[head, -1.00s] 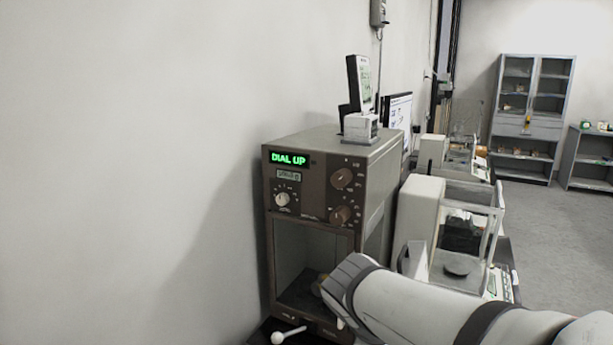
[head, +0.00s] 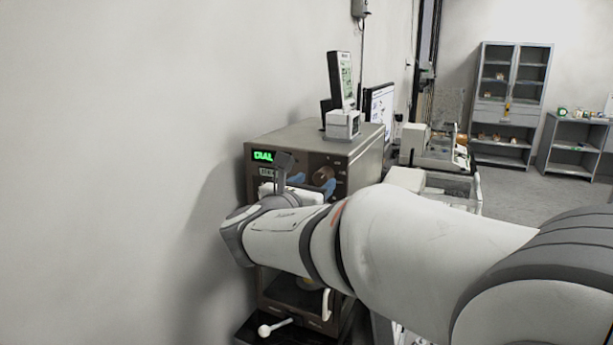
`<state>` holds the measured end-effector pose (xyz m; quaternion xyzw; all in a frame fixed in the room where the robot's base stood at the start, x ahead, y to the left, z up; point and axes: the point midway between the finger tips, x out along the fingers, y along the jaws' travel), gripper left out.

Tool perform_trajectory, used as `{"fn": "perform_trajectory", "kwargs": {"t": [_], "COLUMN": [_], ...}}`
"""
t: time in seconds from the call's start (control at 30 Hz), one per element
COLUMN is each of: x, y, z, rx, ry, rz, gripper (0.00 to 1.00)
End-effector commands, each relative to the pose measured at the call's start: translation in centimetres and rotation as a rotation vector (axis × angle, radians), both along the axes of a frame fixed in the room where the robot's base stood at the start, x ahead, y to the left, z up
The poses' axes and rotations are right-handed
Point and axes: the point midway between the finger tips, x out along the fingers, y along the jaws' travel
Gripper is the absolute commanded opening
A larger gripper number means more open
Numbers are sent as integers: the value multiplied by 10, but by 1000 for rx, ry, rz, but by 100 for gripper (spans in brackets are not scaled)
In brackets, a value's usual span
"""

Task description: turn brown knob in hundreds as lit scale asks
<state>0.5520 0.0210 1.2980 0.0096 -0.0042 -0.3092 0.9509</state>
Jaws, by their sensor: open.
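The lit brown scale (head: 370,153) stands by the wall. Its green display (head: 262,155) shows "DIAL"; a dark part of my gripper covers the rest. The upper brown knob (head: 325,173) shows on the right of the front panel. My gripper (head: 312,183) is open in front of the panel, its blue fingertips close to this knob. I cannot tell whether they touch it. The small readout (head: 266,172) below the display is partly covered and unreadable. My arm hides the lower brown knob and the white knob.
A white device with an upright screen (head: 341,80) stands on the scale. A white lever with a ball end (head: 265,330) sticks out at the bottom front. Other balances (head: 440,150) and a monitor (head: 380,108) are behind to the right. Open floor lies at the far right.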

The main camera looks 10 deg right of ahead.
Motion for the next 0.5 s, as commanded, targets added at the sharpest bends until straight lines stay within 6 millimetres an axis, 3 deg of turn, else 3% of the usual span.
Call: {"fn": "perform_trajectory", "kwargs": {"t": [0.2,0.5], "x": [24,31], "y": [-18,-22], "z": [1,0], "rx": [2,3], "ry": [1,0], "rz": [-3,1], "gripper": [52,52]}}
